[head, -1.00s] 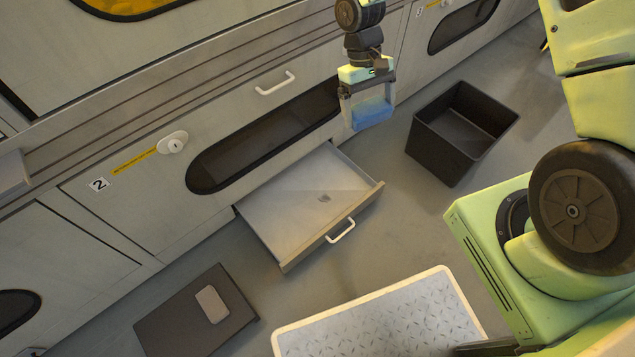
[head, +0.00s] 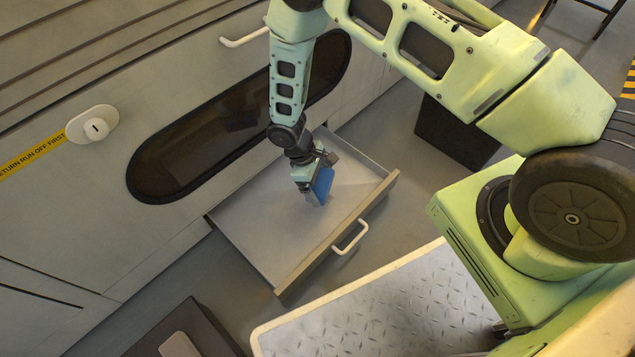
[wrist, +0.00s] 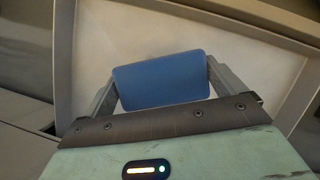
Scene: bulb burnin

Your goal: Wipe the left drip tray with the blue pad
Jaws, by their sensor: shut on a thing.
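The drip tray (head: 262,238) is a grey, shallow drawer pulled out below the dark oval window, with a white handle on its front. It also shows in the wrist view (wrist: 225,45). My gripper (head: 312,188) is over the tray's right half, pointing down. It is shut on the blue pad (head: 322,186), which sits between the fingers in the wrist view (wrist: 160,80). The pad is at or just above the tray floor; I cannot tell whether it touches. The dark mark seen earlier on the tray floor is not visible now, likely behind the pad or gripper.
A black bin (head: 455,135) stands right of the tray, partly behind my arm. A tread-plate platform (head: 390,310) is in front. A dark box (head: 195,325) with a light pad on top lies at lower left. The cabinet front (head: 60,190) has a white knob (head: 92,125).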

